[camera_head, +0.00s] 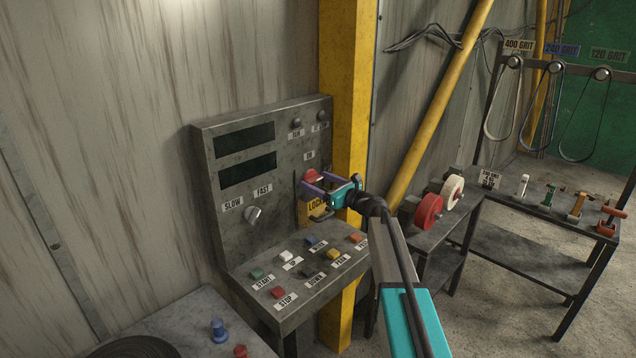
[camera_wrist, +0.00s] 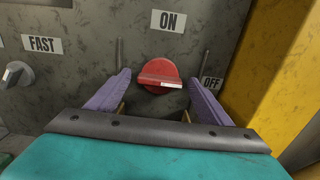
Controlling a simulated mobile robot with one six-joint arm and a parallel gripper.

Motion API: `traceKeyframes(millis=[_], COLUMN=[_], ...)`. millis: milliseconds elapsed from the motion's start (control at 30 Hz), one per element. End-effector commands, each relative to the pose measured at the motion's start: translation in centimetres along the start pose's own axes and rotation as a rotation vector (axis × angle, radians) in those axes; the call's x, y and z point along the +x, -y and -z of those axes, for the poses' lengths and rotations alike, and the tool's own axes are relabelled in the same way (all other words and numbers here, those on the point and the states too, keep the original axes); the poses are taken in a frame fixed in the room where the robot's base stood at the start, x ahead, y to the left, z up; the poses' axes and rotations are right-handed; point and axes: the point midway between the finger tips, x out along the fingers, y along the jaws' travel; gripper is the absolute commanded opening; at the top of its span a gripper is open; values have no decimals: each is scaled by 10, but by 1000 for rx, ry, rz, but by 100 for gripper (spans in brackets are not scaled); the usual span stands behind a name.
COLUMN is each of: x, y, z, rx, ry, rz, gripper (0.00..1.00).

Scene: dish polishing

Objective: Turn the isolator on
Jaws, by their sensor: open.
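The isolator is a red rotary knob (camera_head: 310,174) on the upright face of the grey control panel (camera_head: 220,190). In the wrist view the red knob (camera_wrist: 158,70) sits below the ON label (camera_wrist: 167,21), with the OFF label (camera_wrist: 211,83) to its right. Its grip bar lies nearly level, and the white mark is at the right end, toward OFF. My gripper (camera_head: 313,184) is open in front of the knob. In the wrist view its purple fingers (camera_wrist: 165,80) stand left and right of the knob, with gaps; contact is not visible.
A yellow LOCK tag (camera_head: 313,209) shows below the knob, partly behind my gripper. A yellow post (camera_head: 345,90) stands close to the right. The selector knob (camera_head: 254,215) is to the left, and several push buttons, including the red STOP button (camera_head: 278,292), lie below.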

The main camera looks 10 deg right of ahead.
Motion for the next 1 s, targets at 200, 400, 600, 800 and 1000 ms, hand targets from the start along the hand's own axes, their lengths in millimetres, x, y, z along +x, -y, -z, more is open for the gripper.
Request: traceKeyframes(millis=[200, 400, 600, 800, 1000], x=[0, 0, 1, 1, 1], y=[0, -1, -1, -1, -1], z=[0, 0, 1, 2, 4], rx=[0, -2, -22, -75, -164], ry=[0, 0, 0, 1, 2], rz=[-1, -1, -1, -1, -1], gripper=[41, 32, 32, 32, 32])
